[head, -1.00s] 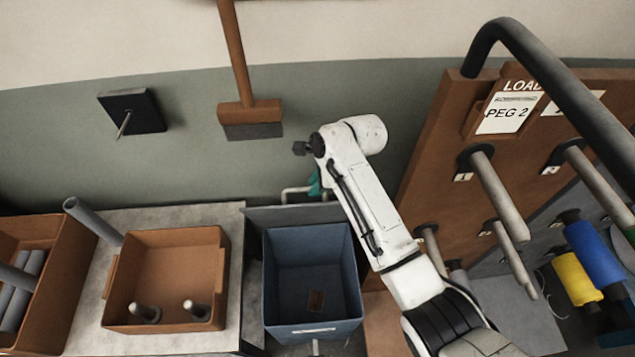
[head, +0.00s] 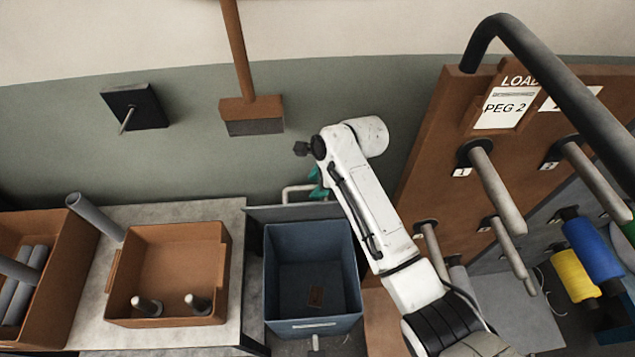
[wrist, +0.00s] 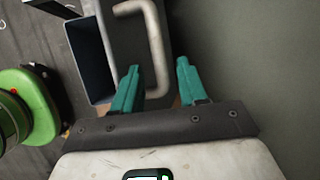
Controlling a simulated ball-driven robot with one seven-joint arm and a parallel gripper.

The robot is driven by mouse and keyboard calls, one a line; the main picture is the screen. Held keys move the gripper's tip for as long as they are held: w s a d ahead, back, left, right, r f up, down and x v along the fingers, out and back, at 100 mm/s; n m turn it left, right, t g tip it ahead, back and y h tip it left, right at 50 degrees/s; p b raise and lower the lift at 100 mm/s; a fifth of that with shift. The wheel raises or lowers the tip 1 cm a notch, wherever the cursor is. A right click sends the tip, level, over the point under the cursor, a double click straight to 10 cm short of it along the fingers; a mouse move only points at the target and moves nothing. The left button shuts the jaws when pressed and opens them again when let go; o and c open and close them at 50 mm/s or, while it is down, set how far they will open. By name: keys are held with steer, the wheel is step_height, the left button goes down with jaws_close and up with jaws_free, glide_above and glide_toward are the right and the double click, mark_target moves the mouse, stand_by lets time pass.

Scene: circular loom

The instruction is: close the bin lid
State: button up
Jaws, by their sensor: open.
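The bin (head: 312,325) is a blue-grey open box right of the workbench, with a small brown patch inside on its floor. Its dark grey lid (head: 262,214) stands open at the bin's far side, with a pale bar handle (head: 290,189). The wrist view shows the lid (wrist: 122,45), its handle (wrist: 156,55) and part of the bin (wrist: 88,58). My gripper (wrist: 158,68) has teal fingers, open, with the handle bar appearing between them; contact cannot be told. In the head view my gripper (head: 318,187) is mostly hidden behind my white arm.
Left of the bin is a bench with a brown tray (head: 118,285) holding two pegs. A brown peg board (head: 440,150) stands at right with yellow (head: 572,275) and blue spools. A brush (head: 252,115) hangs on the wall. The wrist view shows a green round object (wrist: 30,105).

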steer(key=v, duration=1)
steer(key=shift+r, duration=0.25)
steer(key=shift+d, duration=0.1)
